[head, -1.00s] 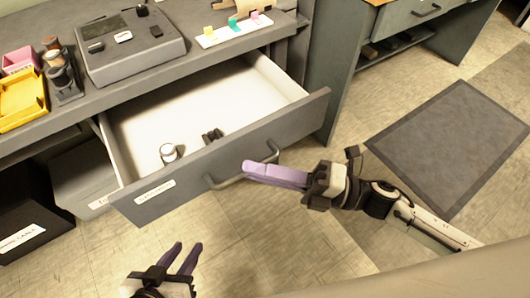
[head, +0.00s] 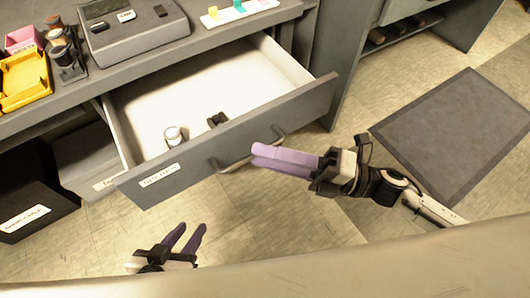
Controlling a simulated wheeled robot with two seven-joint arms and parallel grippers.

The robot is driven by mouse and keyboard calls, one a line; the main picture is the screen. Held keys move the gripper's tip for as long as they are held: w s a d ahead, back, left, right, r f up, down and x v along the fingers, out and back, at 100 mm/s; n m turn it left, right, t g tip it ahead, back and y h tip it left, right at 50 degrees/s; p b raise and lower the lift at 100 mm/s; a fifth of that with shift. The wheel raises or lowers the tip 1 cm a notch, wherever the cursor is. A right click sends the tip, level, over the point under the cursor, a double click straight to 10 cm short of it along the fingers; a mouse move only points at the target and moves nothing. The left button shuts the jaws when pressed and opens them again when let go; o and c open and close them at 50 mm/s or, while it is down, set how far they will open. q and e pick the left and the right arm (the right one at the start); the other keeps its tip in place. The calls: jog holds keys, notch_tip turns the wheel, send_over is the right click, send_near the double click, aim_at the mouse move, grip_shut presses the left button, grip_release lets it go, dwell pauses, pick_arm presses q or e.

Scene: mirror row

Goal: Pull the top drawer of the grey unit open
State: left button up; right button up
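The grey unit (head: 165,52) stands at the upper left, and its top drawer (head: 300,104) is pulled well out, showing a white interior. The drawer holds a small white-topped round item (head: 174,136) and a small dark item (head: 217,120). A bar handle (head: 232,165) crosses the drawer front. My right gripper (head: 256,155) has its purple fingers close together at the handle's middle, closed around the bar, hiding part of it. My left gripper (head: 190,232) is low in the view, fingers apart and empty, away from the drawer.
The worktop carries a grey device (head: 135,30), a yellow tray (head: 24,80) and a strip with coloured tabs (head: 238,14). A grey box (head: 88,160) and a black box (head: 30,205) sit below at left. A dark mat (head: 455,135) lies on the open floor at right.

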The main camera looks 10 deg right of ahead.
pick_arm(q)
jog(key=shift+r, duration=0.1)
pick_arm(e)
jog(key=v, duration=0.9)
jog(key=shift+d, duration=0.25)
